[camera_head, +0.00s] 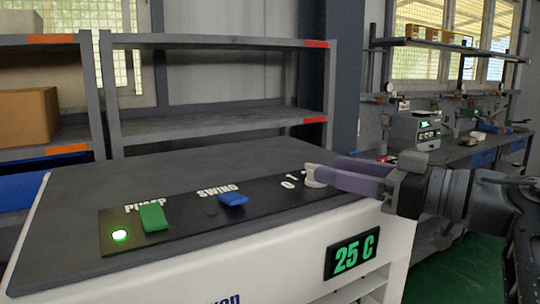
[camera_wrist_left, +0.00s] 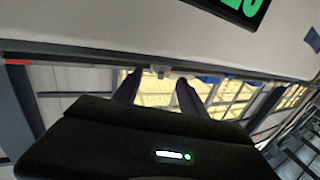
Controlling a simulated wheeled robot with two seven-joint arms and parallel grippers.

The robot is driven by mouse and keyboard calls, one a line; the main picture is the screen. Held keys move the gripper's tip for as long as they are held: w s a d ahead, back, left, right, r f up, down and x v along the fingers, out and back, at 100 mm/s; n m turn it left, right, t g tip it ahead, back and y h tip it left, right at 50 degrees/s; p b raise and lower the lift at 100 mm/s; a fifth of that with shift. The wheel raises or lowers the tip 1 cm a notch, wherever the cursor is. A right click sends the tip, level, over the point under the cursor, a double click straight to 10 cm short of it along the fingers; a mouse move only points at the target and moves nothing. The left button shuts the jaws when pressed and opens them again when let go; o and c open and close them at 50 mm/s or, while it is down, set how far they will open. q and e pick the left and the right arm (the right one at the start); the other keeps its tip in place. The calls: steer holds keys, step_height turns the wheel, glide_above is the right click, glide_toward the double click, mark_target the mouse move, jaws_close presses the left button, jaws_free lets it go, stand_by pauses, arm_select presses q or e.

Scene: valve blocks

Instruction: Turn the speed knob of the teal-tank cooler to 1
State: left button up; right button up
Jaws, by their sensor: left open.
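The speed knob (camera_head: 313,178) is a small pale knob at the right end of the cooler's black control strip, beside the printed marks 0 and 1. The gripper hides part of it, and I cannot tell which mark it points to. My left gripper (camera_head: 325,170) has purple fingers, reaches in from the right side of the head view, and is at the knob. In the left wrist view its two fingers are apart, with a small grey piece (camera_wrist_left: 159,71), likely the knob, between the tips. Contact is unclear. The cooler (camera_head: 240,262) is white with a dark top; no teal tank shows. My right gripper is not in view.
The strip also holds a lit green lamp (camera_head: 119,235), a green PUMP switch (camera_head: 153,217) and a blue SWING switch (camera_head: 233,199). A display (camera_head: 352,254) reads 25 C. Grey shelves (camera_head: 220,123) stand behind; a workbench (camera_head: 455,155) is at the back right.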

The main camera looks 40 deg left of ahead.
mark_target(306, 163)
arm_select(q)
steer(key=shift+d, duration=0.25)
steer(key=a, duration=0.8)
steer(key=shift+s, duration=0.4)
steer(key=shift+c, duration=0.3)
jaws_close()
